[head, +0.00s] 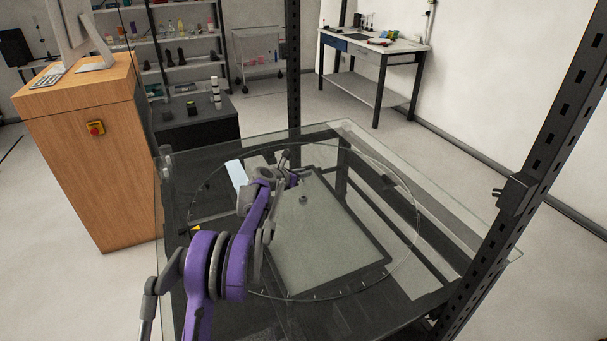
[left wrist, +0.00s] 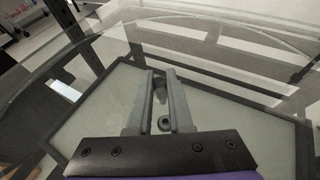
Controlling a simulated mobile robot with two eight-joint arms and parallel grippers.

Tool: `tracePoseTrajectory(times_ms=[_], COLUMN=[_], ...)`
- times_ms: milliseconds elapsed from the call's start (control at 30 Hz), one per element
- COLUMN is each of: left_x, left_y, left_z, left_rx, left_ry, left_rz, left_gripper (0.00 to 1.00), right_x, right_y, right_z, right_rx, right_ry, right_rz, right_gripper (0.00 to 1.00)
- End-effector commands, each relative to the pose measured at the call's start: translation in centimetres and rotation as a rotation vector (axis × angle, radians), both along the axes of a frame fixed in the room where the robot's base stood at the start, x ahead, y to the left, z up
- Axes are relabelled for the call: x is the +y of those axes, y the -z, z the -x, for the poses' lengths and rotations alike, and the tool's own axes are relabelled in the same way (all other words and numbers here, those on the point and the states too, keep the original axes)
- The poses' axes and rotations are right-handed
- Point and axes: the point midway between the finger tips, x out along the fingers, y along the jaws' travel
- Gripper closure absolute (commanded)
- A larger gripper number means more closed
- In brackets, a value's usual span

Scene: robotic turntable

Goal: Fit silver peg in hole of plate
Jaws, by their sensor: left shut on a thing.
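The plate (head: 322,245) is a pale grey-green panel with a dark frame, lying on the round glass turntable. A small round grey fitting with a dark centre, which looks like the hole (head: 303,200), is near the plate's far end. In the left wrist view this hole (left wrist: 165,124) shows between the finger bases. My left gripper (head: 296,179) is over the far left part of the plate. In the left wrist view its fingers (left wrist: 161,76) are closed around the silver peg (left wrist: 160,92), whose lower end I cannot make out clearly. My right gripper is not in view.
The glass turntable (head: 405,225) sits inside a glass-topped frame with dark posts (head: 293,75). A wooden cabinet (head: 90,160) with a red button stands at left. A white card-like piece (head: 236,172) lies left of the gripper. The plate's near part is clear.

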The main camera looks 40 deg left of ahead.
Motion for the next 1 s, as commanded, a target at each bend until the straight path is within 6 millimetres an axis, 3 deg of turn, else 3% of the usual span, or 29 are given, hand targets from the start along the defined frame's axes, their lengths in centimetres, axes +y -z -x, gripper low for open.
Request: tracePoseTrajectory(times_ms=[267,800,1000], left_x=[-0.1,-0.1,-0.1], left_y=[0.3,5.0,5.8], left_z=[0.1,0.2,0.1], left_rx=[0.001,0.001,0.001], left_ry=[0.002,0.002,0.002], left_rz=[0.001,0.0,0.0], left_gripper=[1.0,1.0,1.0], right_x=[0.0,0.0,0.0], right_y=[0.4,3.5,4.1], right_z=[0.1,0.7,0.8], right_rx=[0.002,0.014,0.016], right_ry=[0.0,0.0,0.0], right_rz=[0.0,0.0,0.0], right_gripper=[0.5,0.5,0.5])
